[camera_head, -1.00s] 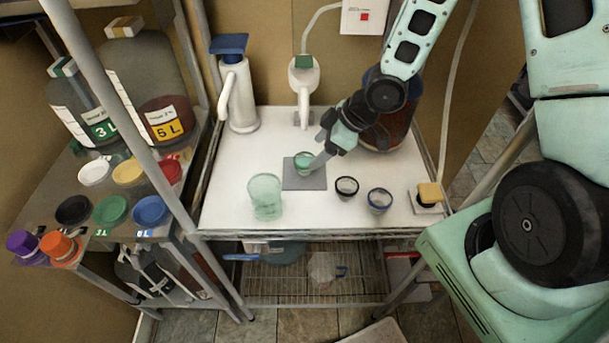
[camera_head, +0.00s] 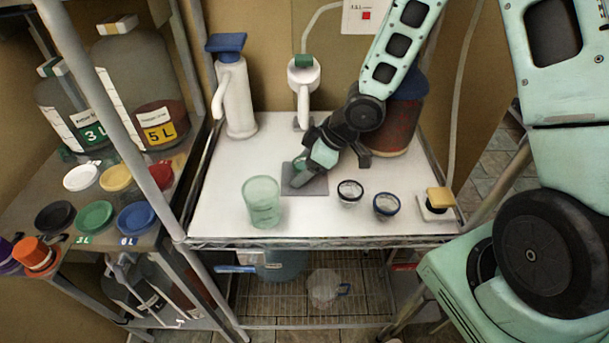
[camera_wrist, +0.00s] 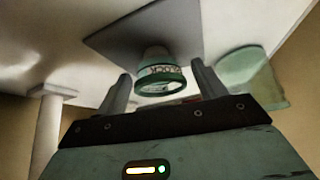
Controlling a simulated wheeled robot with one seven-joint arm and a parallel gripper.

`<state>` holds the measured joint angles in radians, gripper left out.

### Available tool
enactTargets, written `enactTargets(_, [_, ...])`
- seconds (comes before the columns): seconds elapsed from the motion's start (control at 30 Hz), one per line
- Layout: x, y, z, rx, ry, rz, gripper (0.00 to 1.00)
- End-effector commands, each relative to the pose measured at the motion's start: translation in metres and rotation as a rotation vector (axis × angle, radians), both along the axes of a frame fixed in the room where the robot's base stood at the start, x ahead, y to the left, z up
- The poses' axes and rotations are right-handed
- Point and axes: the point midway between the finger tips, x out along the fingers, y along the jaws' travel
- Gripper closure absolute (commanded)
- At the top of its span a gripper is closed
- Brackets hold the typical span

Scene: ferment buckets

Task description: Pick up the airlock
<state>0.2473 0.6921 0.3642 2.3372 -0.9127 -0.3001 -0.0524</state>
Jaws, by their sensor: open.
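The airlock is a small cup with a green rim (camera_wrist: 158,74) and red lettering on its side. It stands on a grey square mat (camera_head: 311,186) on the white table top, and only a sliver of it (camera_head: 299,163) shows in the head view, behind my gripper. My gripper (camera_head: 328,173) is low over the mat, and its fingers are apart. In the wrist view the fingers (camera_wrist: 162,84) are on either side of the airlock, with a gap at both sides. Nothing is held.
A clear green tumbler (camera_head: 262,203) stands left of the mat. Small cups with black (camera_head: 350,192) and blue (camera_head: 386,206) rims stand to the right. A white pump bottle (camera_head: 237,98), a tap (camera_head: 303,88) and a dark red vessel (camera_head: 400,122) stand behind.

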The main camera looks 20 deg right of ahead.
Motion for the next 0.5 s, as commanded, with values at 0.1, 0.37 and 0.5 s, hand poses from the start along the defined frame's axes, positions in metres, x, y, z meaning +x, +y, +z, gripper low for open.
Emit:
enactTargets(0.1, [0.0000, -0.0002, 0.0010, 0.000, 0.000, 0.000, 0.33])
enactTargets(0.37, [-0.0001, -0.0003, 0.0010, 0.000, 0.000, 0.000, 0.82])
enactTargets(0.5, [-0.0001, -0.0003, 0.0010, 0.000, 0.000, 0.000, 0.82])
